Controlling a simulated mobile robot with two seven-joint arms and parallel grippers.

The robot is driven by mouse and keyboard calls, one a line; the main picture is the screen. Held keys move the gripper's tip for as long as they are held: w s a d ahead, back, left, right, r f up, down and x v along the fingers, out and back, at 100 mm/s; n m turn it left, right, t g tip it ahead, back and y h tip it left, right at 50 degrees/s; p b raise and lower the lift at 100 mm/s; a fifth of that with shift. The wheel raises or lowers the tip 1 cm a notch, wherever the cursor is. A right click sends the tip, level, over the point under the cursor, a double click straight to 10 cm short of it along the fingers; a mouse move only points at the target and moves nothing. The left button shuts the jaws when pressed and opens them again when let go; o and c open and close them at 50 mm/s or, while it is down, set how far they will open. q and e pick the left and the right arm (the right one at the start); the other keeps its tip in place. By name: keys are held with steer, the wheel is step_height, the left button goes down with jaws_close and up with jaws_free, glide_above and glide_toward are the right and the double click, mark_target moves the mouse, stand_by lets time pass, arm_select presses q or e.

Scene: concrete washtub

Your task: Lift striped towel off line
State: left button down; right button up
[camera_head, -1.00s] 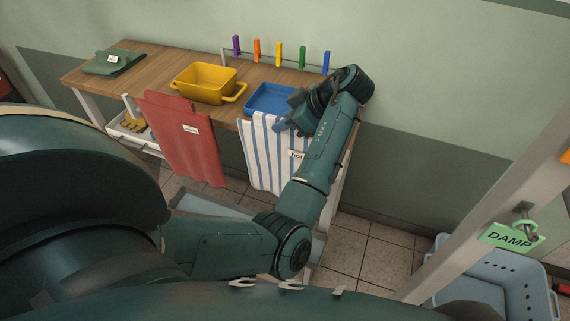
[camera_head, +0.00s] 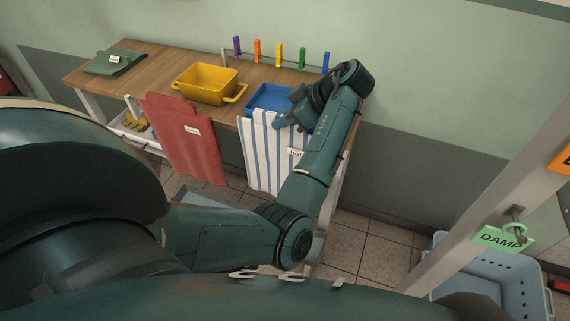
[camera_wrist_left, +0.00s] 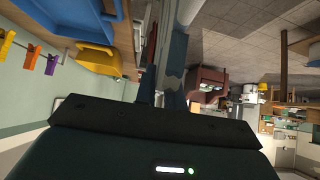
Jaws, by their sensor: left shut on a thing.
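The striped towel (camera_head: 262,150), white with blue stripes, hangs upright in front of the wooden table, beside a red towel (camera_head: 186,140). A white label with dark print shows at its right side, partly covered by my arm. My left gripper (camera_head: 284,122) is at the towel's top edge, shut on it; the fingertips are largely hidden in the head view. In the left wrist view my gripper (camera_wrist_left: 163,85) shows its fingers close together, and the towel is hard to make out there. The line under the towel is hidden. My right gripper is not in view.
A blue tray (camera_head: 268,98) sits just behind the towel, with a yellow tub (camera_head: 205,84) to its left. Several coloured pegs (camera_head: 279,54) stand on a rail at the back. A folded green cloth (camera_head: 115,62) lies far left. A blue-grey basket (camera_head: 485,285) stands right, near a "DAMP" tag (camera_head: 500,238).

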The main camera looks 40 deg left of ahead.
arm_select(q)
steer(key=shift+r, duration=0.2)
steer(key=shift+r+p, duration=0.6)
steer(key=shift+p, duration=0.1)
steer(key=shift+r, duration=0.2)
steer(key=shift+r+p, duration=0.65)
steer(key=shift+p, duration=0.1)
step_height(320, 180, up, 5)
steer(key=p, duration=0.4)
stand_by(0.4)
